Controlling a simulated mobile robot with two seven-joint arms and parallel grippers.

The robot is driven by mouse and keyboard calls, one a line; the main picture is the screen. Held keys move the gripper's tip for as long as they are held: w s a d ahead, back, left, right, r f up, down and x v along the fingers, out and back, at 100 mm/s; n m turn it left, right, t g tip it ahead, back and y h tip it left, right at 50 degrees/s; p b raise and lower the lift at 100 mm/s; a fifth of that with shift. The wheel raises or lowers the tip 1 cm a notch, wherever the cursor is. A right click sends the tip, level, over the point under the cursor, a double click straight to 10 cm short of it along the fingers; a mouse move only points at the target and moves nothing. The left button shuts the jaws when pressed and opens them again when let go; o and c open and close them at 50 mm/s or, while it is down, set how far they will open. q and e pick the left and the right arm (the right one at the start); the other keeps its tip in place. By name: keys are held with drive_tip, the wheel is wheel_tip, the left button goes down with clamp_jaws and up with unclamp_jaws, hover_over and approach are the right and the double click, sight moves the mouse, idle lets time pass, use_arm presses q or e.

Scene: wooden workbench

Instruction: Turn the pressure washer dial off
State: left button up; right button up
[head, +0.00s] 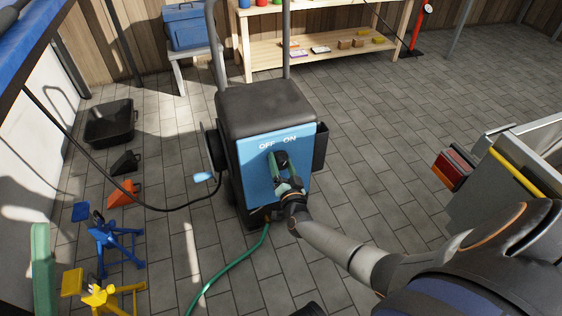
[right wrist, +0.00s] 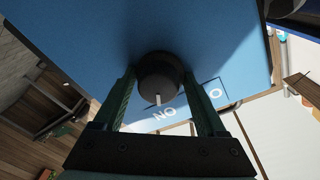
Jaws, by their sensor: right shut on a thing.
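The pressure washer (head: 265,110) stands upright on the floor, with a black top and a blue front panel marked OFF on the left and ON on the right. Its black round dial (head: 281,157) sits on the panel below these words. My right gripper (head: 279,168) reaches the panel from the front. In the right wrist view its two green fingers lie on either side of the dial (right wrist: 159,76), shut on it. The dial's white mark points towards the upside-down ON lettering (right wrist: 165,114). One finger partly hides the OFF lettering. My left gripper is not in view.
A green hose (head: 232,262) and a black cable (head: 160,209) run from the washer across the floor. Blue (head: 113,240) and yellow (head: 100,295) stands are at the lower left. A wooden shelf (head: 330,42) stands behind. Tiled floor to the right is mostly clear.

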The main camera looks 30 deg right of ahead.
drive_tip(key=n, duration=0.3)
drive_tip(key=shift+s+d+f+n, duration=0.1)
drive_tip(key=shift+s+f+n, duration=0.1)
drive_tip(key=shift+n, duration=0.1)
drive_tip(key=n, duration=0.3)
drive_tip(key=shift+t+p, duration=0.3)
drive_tip(key=shift+p, duration=0.05)
drive_tip(key=n, duration=0.4)
drive_tip(key=shift+n+y, duration=0.3)
drive_tip(key=shift+n, duration=0.1)
drive_tip(key=shift+n+t+y, duration=0.3)
drive_tip(key=shift+n+t, duration=0.1)
drive_tip(key=shift+n, duration=1.2)
drive_tip(key=shift+d, duration=0.1)
drive_tip(key=o, duration=1)
drive_tip(key=shift+o, duration=0.4)
drive_tip(key=shift+r, duration=0.1)
drive_tip(key=shift+w, duration=0.1)
